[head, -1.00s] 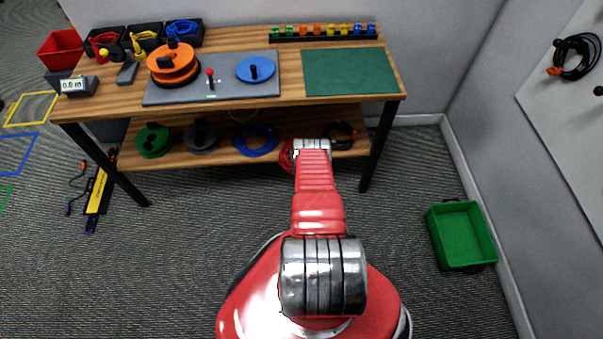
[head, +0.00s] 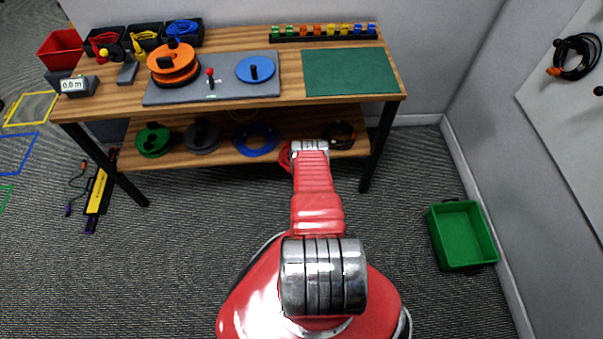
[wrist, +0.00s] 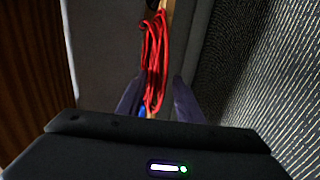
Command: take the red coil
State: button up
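The red coil (head: 285,157) lies on the lower shelf of the bench, mostly hidden behind my arm in the head view. In the wrist view the red coil (wrist: 154,55) is a long bundle of loops seen edge-on, running from the top down between my fingers. My gripper (wrist: 157,97) is open, one finger on each side of the coil's near end, with gaps on both sides. How deep the coil reaches between the fingers is hard to tell. My gripper is hidden in the head view.
On the lower shelf (head: 215,157) are a blue coil (head: 256,140) left of the red one and a black coil (head: 340,134) to its right. The table top (head: 290,90) is above. A bench leg (head: 377,150) stands right of my arm. A green crate (head: 462,235) is on the floor.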

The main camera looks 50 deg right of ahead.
grip_shut()
dwell(0.8)
notch_tip(320, 180, up, 3)
jog(key=shift+f, duration=0.2)
dwell(0.4)
jog(key=r+v, duration=0.2)
jog(key=v, duration=1.3)
jog(key=shift+d, duration=0.2)
